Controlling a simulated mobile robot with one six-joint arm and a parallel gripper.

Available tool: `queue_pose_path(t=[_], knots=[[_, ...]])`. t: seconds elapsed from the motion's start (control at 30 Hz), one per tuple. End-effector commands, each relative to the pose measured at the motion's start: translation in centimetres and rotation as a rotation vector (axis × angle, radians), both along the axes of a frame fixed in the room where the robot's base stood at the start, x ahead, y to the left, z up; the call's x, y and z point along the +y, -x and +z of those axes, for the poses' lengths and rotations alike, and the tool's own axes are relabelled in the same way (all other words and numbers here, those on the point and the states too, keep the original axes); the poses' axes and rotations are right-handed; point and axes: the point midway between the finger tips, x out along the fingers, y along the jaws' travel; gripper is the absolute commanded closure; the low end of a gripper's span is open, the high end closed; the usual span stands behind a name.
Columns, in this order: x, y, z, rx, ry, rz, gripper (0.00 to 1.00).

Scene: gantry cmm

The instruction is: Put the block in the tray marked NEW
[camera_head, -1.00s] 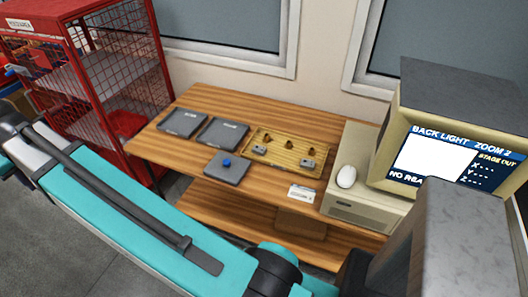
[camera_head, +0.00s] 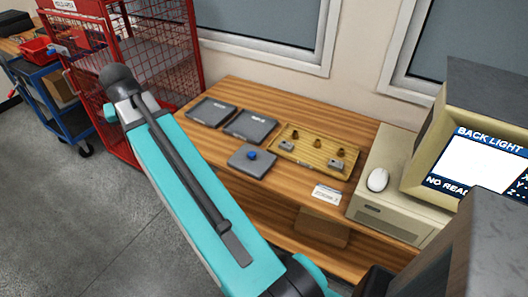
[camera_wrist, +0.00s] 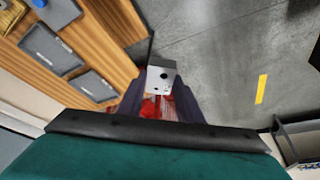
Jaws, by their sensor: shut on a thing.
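My gripper (camera_wrist: 158,95) shows in the wrist view with its two dark fingers shut on a small grey metal block (camera_wrist: 161,77). The block has dark round holes and is held clear, with the floor behind it. Two flat dark grey trays lie side by side on the wooden table: the left tray (camera_head: 211,112) and the right tray (camera_head: 250,126). Both bear small pale labels too small to read for sure. Two trays also show at the left of the wrist view, apart from the block. My gripper is not visible in the head view.
A yellow fixture board (camera_head: 283,159) holds small grey and brass pieces. A red mesh cage (camera_head: 150,60) is beside the table.

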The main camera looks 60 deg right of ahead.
Motion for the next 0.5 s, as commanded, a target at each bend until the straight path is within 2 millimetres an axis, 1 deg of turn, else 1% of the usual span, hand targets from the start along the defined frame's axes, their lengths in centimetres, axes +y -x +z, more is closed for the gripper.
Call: queue_pose_path(t=[0.03, 0.2, 0.37, 0.5], knots=[[-1.8, 1.0, -1.2, 0.000, 0.000, -0.051, 0.93], [-7.1, 3.9, -3.2, 0.000, 0.000, -0.211, 0.93], [-11.7, 7.1, -5.0, -0.001, 0.001, -0.360, 0.93], [-15.4, 10.2, -6.6, -0.001, 0.000, -0.492, 0.93]])
